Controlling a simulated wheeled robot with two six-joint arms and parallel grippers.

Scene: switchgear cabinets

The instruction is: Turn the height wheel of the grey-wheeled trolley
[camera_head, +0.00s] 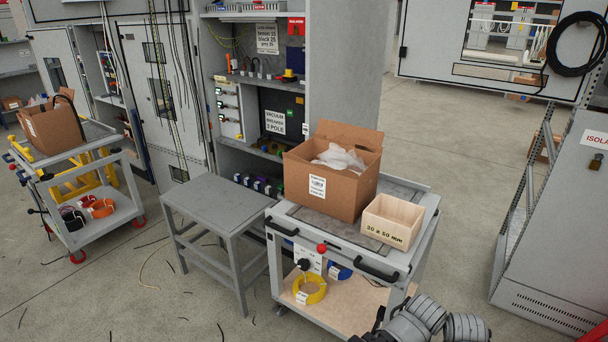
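The near trolley (340,232) stands right of centre, with a grey top and a lower shelf. A grey caster shows partly at its lower left, and its other wheels are hidden. On its front panel is a small black round knob or wheel (304,264), with a red ball knob (321,248) above and to the right. I cannot tell for sure which is the height wheel. My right arm comes in at the bottom edge, in front of the trolley. Its gripper (372,336) is mostly cut off, apart from the panel. My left gripper is out of view.
A cardboard box (330,190) and a wooden box (392,222) stand on the near trolley. A grey table (218,205) is beside it. A red-wheeled trolley (85,185) stands at left. Open cabinets are behind. Floor at right of the trolley is clear.

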